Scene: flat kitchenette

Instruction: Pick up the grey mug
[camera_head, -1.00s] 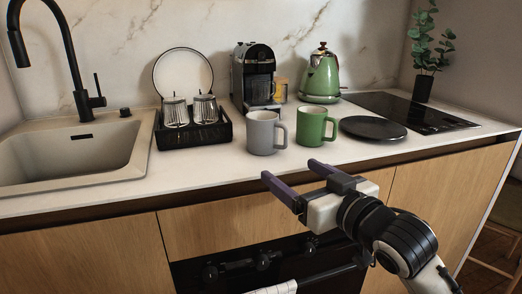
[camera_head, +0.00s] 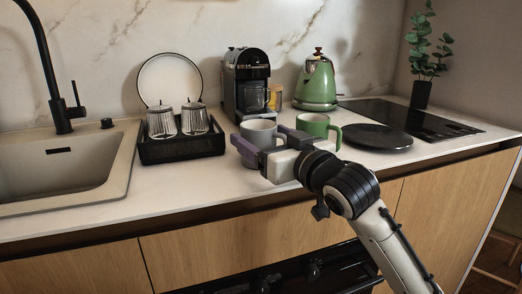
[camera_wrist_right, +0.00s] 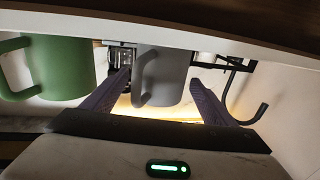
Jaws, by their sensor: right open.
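The grey mug (camera_head: 258,130) stands upright on the counter, partly hidden behind my right gripper (camera_head: 262,143) in the head view. In the right wrist view the grey mug (camera_wrist_right: 163,75) lies between the two purple fingers of my open right gripper (camera_wrist_right: 158,100), with a gap on each side and its handle facing the camera. The green mug (camera_head: 319,124) stands just to the right of the grey one. It shows at the left of the right wrist view (camera_wrist_right: 52,70). My left gripper is not in view.
A black tray (camera_head: 180,152) with two glasses stands to the left, by the sink (camera_head: 80,165). Behind are a coffee machine (camera_head: 245,85) and a green kettle (camera_head: 318,82). A round black plate (camera_head: 377,137) lies to the right. The counter front is clear.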

